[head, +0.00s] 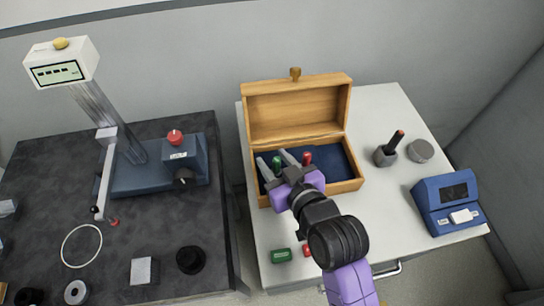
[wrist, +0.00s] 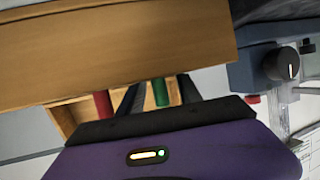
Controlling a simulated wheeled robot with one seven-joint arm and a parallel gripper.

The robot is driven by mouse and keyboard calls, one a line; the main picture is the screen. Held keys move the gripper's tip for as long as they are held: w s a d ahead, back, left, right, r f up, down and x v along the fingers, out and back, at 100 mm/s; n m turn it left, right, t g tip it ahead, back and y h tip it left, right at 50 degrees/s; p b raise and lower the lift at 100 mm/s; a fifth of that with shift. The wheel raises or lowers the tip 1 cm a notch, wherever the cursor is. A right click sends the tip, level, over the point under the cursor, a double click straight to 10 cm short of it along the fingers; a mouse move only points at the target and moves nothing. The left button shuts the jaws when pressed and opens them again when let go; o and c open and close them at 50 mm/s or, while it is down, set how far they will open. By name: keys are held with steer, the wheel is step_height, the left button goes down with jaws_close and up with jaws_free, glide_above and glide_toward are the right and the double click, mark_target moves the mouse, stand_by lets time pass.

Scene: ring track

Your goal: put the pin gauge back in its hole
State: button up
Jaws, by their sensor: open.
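My gripper (head: 274,160) is open over the wooden box (head: 345,187), its fingers pointing into it. A green-handled pin gauge (head: 277,162) shows upright between the two fingers; it also shows between them in the wrist view (wrist: 160,92). I cannot tell whether either finger touches it. A red-handled pin gauge (head: 307,158) stands to the right, outside the fingers; in the wrist view it is on the left (wrist: 103,103). The holes and the pins' lower parts are hidden by my gripper and the box wall.
The box's lid stands open at the back. On the white table are a dark block with a red-tipped tool (head: 387,154), a grey cylinder (head: 421,151), a blue display unit (head: 446,203) and a small green piece (head: 281,256). A dark bench (head: 50,165) with a measuring stand is at left.

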mark_target(278, 167)
steer(key=v, duration=0.6)
stand_by(0.5)
